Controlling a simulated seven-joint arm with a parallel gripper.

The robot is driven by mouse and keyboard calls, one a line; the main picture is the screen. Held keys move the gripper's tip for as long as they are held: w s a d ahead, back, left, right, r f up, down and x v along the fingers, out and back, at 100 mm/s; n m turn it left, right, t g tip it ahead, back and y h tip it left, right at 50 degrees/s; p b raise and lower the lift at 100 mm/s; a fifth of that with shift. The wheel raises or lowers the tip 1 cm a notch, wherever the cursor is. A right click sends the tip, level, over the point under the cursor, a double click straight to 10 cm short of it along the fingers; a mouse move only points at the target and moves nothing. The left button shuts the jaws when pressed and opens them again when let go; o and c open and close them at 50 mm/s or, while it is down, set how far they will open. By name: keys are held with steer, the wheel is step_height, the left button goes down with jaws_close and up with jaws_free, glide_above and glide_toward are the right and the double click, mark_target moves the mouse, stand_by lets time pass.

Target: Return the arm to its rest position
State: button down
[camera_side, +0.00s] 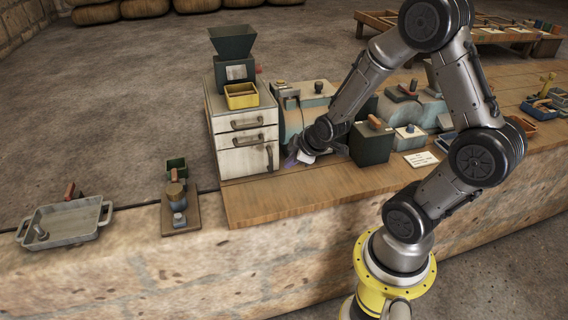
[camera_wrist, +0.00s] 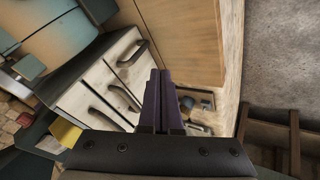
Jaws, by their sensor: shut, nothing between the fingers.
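My gripper (camera_side: 292,158) is low over the wooden bench, between the white drawer cabinet (camera_side: 245,140) and the dark green box (camera_side: 372,143). In the wrist view its two purple fingers (camera_wrist: 161,85) are together, with nothing between them. My arm arches from the yellow base up and down to the bench, so it is bent well over the work. The drawer cabinet also shows in the wrist view (camera_wrist: 105,85), its drawers shut, to the left of the fingers. The engine's belt drive cannot be made out clearly; a teal machine body (camera_side: 308,108) stands behind my gripper.
A dark hopper (camera_side: 232,42) and yellow bin (camera_side: 242,96) sit on the cabinet. A grey tray (camera_side: 66,222) and a small board with jars (camera_side: 180,212) are at left. A white card (camera_side: 421,159) lies on the bench (camera_side: 300,192), whose front strip is clear.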

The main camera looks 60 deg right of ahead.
steer(key=a+r+n+t+y, duration=0.1)
steer(key=a+r+t, duration=0.1)
steer(key=a+r, duration=0.5)
steer(key=a+r+t+y, duration=0.1)
steer(key=a+r, duration=0.2)
steer(key=r, duration=0.7)
steer(key=s+a+r+m, duration=0.1)
steer(key=s+a+r, duration=0.3)
steer(key=s, duration=0.2)
steer(key=s+f+m+g+y, duration=0.1)
steer(key=s+f+m+g, duration=0.2)
steer(key=s, duration=0.6)
steer(key=shift+s+a+f+m+g, duration=0.25)
steer(key=shift+s+m+g, duration=0.15)
steer(key=shift+m+g, duration=0.2)
steer(key=shift+r, duration=0.1)
